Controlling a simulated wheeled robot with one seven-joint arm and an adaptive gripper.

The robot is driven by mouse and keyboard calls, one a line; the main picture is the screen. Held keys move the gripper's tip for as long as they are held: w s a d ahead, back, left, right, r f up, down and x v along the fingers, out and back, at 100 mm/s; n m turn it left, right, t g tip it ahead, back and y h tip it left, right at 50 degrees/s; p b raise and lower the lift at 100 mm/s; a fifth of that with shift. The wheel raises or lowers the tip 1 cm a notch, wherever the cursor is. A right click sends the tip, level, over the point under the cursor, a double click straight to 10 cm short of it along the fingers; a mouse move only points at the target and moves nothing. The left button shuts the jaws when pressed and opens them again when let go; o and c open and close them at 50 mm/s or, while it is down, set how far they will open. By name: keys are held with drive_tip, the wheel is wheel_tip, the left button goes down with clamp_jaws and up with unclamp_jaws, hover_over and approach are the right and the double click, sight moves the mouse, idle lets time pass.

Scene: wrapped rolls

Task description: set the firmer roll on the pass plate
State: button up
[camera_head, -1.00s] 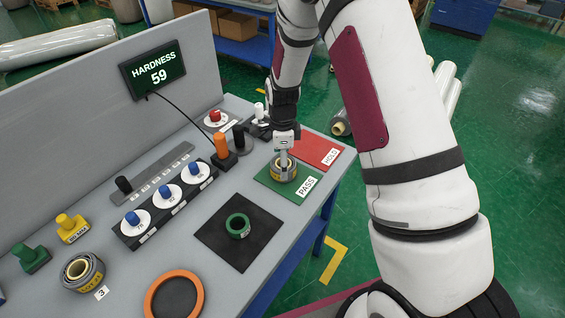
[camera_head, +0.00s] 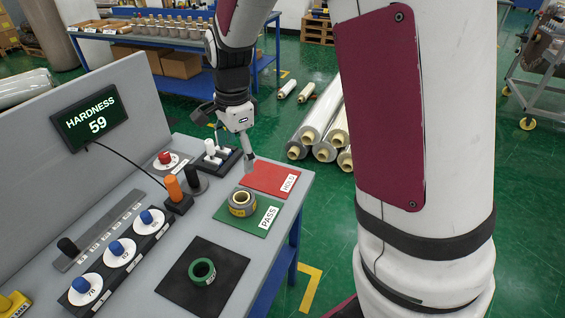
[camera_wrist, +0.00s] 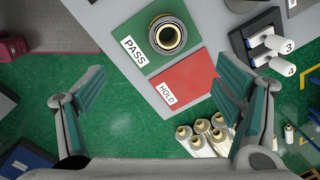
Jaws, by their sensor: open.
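A grey wrapped roll with a yellow band (camera_head: 241,203) stands on the green pass plate (camera_head: 262,229). In the wrist view the roll (camera_wrist: 166,36) sits upright on the pass plate (camera_wrist: 123,22), apart from my gripper. My gripper (camera_head: 248,166) is above the table, over the far side near the red hold plate (camera_head: 270,178). In the wrist view its two fingers (camera_wrist: 160,92) are wide apart with nothing between them. The display (camera_head: 90,117) reads hardness 59. The other numbered roll is not in the current head view.
Blue knobs on white dials (camera_head: 119,251) and an orange-topped post (camera_head: 174,189) stand to the left. Long wrapped rolls (camera_head: 322,130) lie on the floor beyond the table.

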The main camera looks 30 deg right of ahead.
drive_tip(key=s+r+n+t, duration=0.2)
drive_tip(key=s+r+n, duration=0.5)
drive_tip(key=s, duration=0.5)
drive_tip(key=s+r+n+t, duration=0.2)
drive_tip(key=s+r+n, duration=0.5)
drive_tip(key=s+n, duration=0.3)
drive_tip(key=shift+s+d, duration=0.25)
drive_tip(key=shift+s, duration=0.65)
